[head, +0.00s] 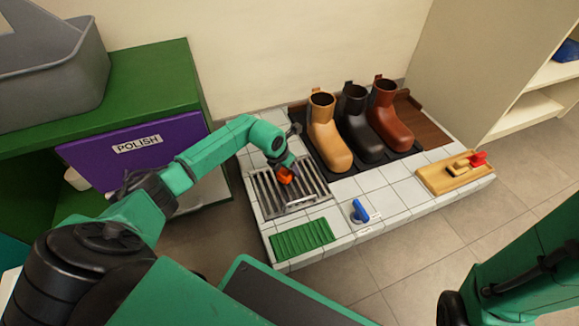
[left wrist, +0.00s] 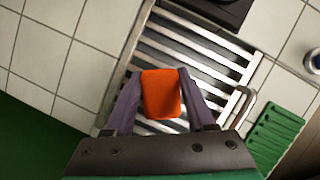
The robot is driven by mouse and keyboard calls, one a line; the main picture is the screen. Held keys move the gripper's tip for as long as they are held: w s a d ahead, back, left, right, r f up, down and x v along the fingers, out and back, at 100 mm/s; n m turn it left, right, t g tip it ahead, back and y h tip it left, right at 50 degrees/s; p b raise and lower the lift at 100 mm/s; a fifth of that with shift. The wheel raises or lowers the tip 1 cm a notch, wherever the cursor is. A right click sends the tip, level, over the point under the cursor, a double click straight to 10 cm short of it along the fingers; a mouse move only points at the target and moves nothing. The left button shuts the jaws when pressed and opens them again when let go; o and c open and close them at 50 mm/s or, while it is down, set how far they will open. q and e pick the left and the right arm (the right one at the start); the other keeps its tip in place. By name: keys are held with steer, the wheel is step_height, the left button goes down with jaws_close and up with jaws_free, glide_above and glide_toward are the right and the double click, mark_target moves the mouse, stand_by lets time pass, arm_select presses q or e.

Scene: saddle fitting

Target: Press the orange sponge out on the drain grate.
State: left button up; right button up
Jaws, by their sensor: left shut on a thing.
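An orange sponge (head: 285,175) is between the fingers of my left gripper (head: 287,170), over the metal drain grate (head: 262,190) in the head view. In the left wrist view the sponge (left wrist: 161,94) is squarely between the two fingers of my left gripper (left wrist: 162,98), which is shut on it. The slatted drain grate (left wrist: 200,60) lies behind and below the sponge. I cannot tell whether the sponge touches the slats. My right arm shows at the lower right of the head view; its fingers are not in view.
Tan (head: 328,132), black (head: 357,125) and brown (head: 389,115) boots stand on a dark mat right of the grate. A green ridged pad (head: 301,238), a blue-handled item (head: 359,211) and a wooden block with a red part (head: 455,175) lie on the tiles. A purple POLISH panel (head: 130,160) stands left.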

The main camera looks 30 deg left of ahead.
arm_select(q)
step_height(320, 180, up, 6)
steer(key=p, duration=0.4)
steer(key=shift+f, duration=0.25)
